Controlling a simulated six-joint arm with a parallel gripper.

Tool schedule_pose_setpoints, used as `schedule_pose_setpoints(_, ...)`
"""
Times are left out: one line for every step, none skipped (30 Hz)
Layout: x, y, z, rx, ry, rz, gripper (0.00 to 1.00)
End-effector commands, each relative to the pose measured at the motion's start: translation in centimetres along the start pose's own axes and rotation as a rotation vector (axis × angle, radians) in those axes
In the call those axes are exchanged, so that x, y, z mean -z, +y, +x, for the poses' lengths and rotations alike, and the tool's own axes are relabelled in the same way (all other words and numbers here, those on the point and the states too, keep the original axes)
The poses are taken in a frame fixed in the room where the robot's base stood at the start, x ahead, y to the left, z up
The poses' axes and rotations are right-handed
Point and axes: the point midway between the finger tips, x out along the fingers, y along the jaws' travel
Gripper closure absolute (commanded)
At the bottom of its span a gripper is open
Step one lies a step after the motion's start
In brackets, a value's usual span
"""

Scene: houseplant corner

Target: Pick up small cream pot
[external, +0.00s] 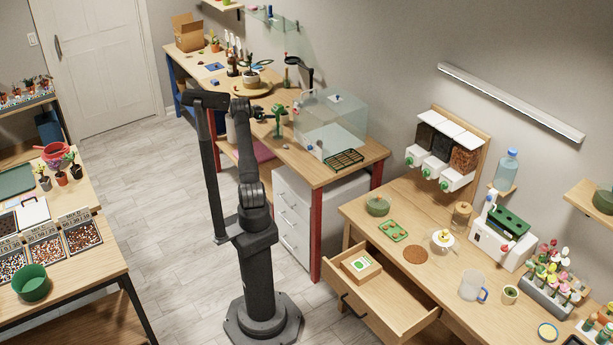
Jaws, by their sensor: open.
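A small cream pot (510,294) stands upright on the right-hand wooden desk, with something dark green or brown inside its rim. It is to the right of a clear jug with a blue handle (473,286) and in front of the tray of flowers. My arm stands folded upright on its floor base at the centre left, well away from the pot.
The desk (375,230) has an open drawer (380,290) holding a small box. A brown round mat (415,254), a white bowl (442,240), a white machine (500,240) and a flower tray (553,290) are nearby. A round tin (547,332) sits near the desk front.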

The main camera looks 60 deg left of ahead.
Motion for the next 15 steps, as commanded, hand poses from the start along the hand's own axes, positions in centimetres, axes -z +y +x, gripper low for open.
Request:
schedule_pose_setpoints(-0.1, 0.1, 1.3, -0.003, -0.001, 0.001, 0.04)
schedule_pose_setpoints(-0.1, 0.1, 2.0, -0.003, -0.001, 0.000, 0.04)
schedule_pose_setpoints(-0.1, 0.1, 2.9, -0.004, -0.001, 0.001, 0.04)
schedule_pose_setpoints(-0.1, 0.1, 3.5, -0.003, -0.001, 0.001, 0.04)
schedule_pose_setpoints(-0.1, 0.1, 4.2, -0.003, -0.001, 0.001, 0.04)
schedule_pose_setpoints(-0.1, 0.1, 5.1, -0.003, -0.001, 0.000, 0.04)
schedule_pose_setpoints(-0.1, 0.1, 5.7, -0.003, -0.001, 0.000, 0.04)
schedule_pose_setpoints(-0.1, 0.1, 6.4, -0.003, -0.001, 0.000, 0.04)
schedule_pose_setpoints(0.0, 0.1, 7.2, -0.003, 0.000, 0.001, 0.04)
schedule_pose_setpoints(-0.1, 0.1, 7.7, -0.002, -0.001, 0.000, 0.04)
schedule_pose_setpoints(-0.1, 0.1, 8.2, -0.002, -0.001, 0.000, 0.04)
schedule_pose_setpoints(0.0, 0.0, 8.8, -0.001, 0.000, 0.000, 0.04)
schedule_pose_setpoints(0.0, 0.0, 9.1, -0.001, 0.000, 0.000, 0.04)
schedule_pose_setpoints(0.0, 0.0, 9.4, -0.001, 0.000, 0.000, 0.04)
schedule_pose_setpoints(0.0, 0.0, 9.8, -0.002, 0.000, 0.000, 0.04)
